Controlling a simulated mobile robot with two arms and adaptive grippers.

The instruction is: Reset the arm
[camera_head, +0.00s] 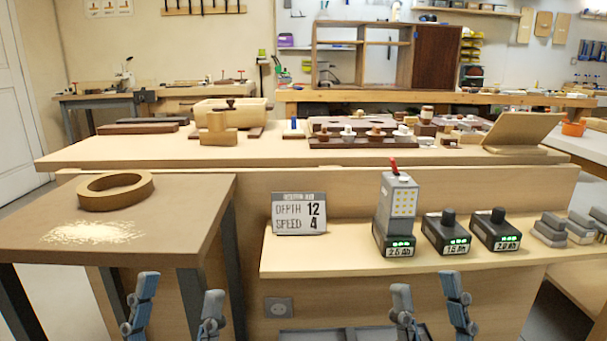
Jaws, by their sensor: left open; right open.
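My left gripper (176,306) is at the bottom left of the head view, in front of the small brown table. Its two grey-blue fingers point up and stand wide apart, with nothing between them. My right gripper (428,302) is at the bottom, right of centre, in front of and below the shelf's front edge. Its fingers also stand apart and are empty. The lower parts of both grippers are cut off by the frame's bottom edge.
A brown side table (190,200) at left bears a tape roll (116,190) and pale shavings (92,232). A shelf (330,262) holds a sign (299,213), a tall grey device (396,212) and battery packs (447,233). A workbench (100,152) with wooden parts lies behind.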

